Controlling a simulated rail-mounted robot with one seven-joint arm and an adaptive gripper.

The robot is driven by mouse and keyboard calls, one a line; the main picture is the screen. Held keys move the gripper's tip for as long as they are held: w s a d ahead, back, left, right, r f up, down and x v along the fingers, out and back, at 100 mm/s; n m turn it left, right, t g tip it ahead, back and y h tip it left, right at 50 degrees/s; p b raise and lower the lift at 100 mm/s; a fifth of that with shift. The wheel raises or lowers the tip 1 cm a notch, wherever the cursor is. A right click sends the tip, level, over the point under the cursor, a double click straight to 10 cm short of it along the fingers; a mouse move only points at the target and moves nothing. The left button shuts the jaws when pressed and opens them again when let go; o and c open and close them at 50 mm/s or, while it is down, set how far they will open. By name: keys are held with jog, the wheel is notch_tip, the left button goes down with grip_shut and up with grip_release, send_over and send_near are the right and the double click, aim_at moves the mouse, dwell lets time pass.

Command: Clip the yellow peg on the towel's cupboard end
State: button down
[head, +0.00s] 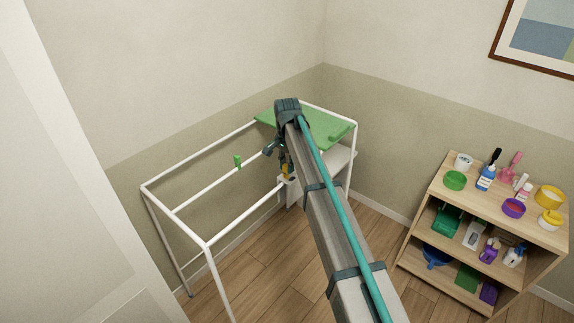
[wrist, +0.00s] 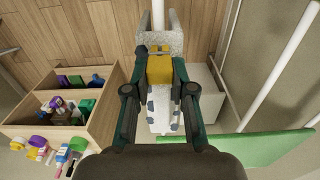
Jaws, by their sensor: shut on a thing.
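My gripper (head: 284,160) is over the white rack's front rail, and its fingers (wrist: 159,60) are shut on the yellow peg. The yellow peg (wrist: 159,70) sits between the fingertips in the wrist view, and a bit of it shows in the head view (head: 289,169). The pale towel (wrist: 160,42) is right at the peg, with a patterned part (wrist: 165,115) seen between the fingers. Whether the peg's jaws grip the towel cannot be told. In the head view the arm hides most of the towel. A green peg (head: 238,161) is on the rack's middle rail.
The white rack (head: 174,164) stands by the wall, with a green board (head: 328,128) at its far end. A white cupboard (wrist: 205,95) is below the board. A wooden shelf unit (head: 420,225) with bottles and tubs stands at the right. The floor between is clear.

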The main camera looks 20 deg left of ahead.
jog(key=shift+f, duration=0.35)
jog(key=c, duration=0.9)
grip_release()
jog(key=shift+r, duration=0.1)
notch_tip(320, 180, up, 16)
jog(key=p, duration=0.2)
